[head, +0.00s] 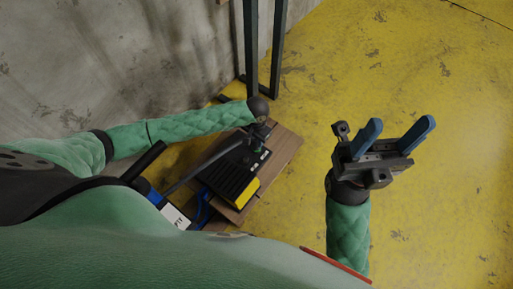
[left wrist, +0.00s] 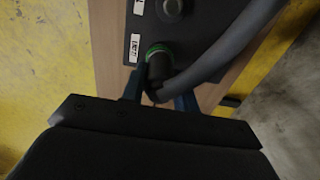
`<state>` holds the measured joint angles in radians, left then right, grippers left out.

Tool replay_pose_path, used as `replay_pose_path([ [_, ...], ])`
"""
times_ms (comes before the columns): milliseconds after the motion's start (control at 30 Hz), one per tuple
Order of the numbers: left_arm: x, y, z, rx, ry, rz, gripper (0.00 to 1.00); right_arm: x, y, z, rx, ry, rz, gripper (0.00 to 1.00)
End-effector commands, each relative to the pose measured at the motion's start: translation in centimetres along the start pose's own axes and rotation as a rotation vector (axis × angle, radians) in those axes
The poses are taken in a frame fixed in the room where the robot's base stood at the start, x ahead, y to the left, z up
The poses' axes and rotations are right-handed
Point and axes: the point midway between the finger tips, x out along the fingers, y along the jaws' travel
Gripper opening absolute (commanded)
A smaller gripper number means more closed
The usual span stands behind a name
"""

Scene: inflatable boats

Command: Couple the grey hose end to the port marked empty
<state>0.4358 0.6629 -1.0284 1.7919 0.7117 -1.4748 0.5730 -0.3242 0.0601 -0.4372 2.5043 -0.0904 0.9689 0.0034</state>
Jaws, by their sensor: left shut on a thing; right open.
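In the left wrist view my left gripper (left wrist: 158,96) is shut on the dark end of the grey hose (left wrist: 232,48). The hose end (left wrist: 158,70) points at a green-ringed port (left wrist: 157,49) on the black panel and meets or overlaps it; I cannot tell whether it is seated. A white label (left wrist: 134,47) with small, blurred lettering, possibly "EMPTY", lies beside this port. A second port (left wrist: 172,8) and label (left wrist: 139,7) sit farther up the panel. In the head view my left gripper (head: 262,131) is over the black pump (head: 231,174), largely hidden. My right gripper (head: 388,140) is open and empty.
The pump stands on a wooden table (head: 284,151) near the concrete wall (head: 120,60). A blue and white box (head: 170,211) and blue cable lie nearer me. Dark metal posts (head: 264,50) rise behind the table. The yellow floor (head: 440,90) on the right is clear.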

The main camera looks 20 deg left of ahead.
Motion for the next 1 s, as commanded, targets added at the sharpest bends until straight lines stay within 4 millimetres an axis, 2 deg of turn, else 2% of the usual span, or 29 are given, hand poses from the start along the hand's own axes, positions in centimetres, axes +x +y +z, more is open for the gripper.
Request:
replay_pose_path([
  [33, 0.0, 0.0, 0.0, 0.0, 0.0, 0.0, 0.32, 0.0, 0.0, 0.0, 0.0, 0.0, 0.0, 0.55],
  [133, 0.0, 0.0, 0.0, 0.0, 0.0, 0.0, 0.52, 0.0, 0.0, 0.0, 0.0, 0.0, 0.0, 0.55],
  [167, 0.0, 0.0, 0.0, 0.0, 0.0, 0.0, 0.55, 0.0, 0.0, 0.0, 0.0, 0.0, 0.0, 0.55],
  [567, 0.0, 0.0, 0.0, 0.0, 0.0, 0.0, 0.55, -0.4, 0.1, 0.5, -0.003, -0.022, 0.0, 0.55],
  [767, 0.0, 0.0, 0.0, 0.0, 0.0, 0.0, 0.55, -2.4, 0.3, 2.6, -0.015, -0.126, 0.002, 0.55],
  [1000, 0.0, 0.0, 0.0, 0.0, 0.0, 0.0, 0.55, -6.1, 0.8, 5.7, -0.033, -0.295, 0.006, 0.55],
])
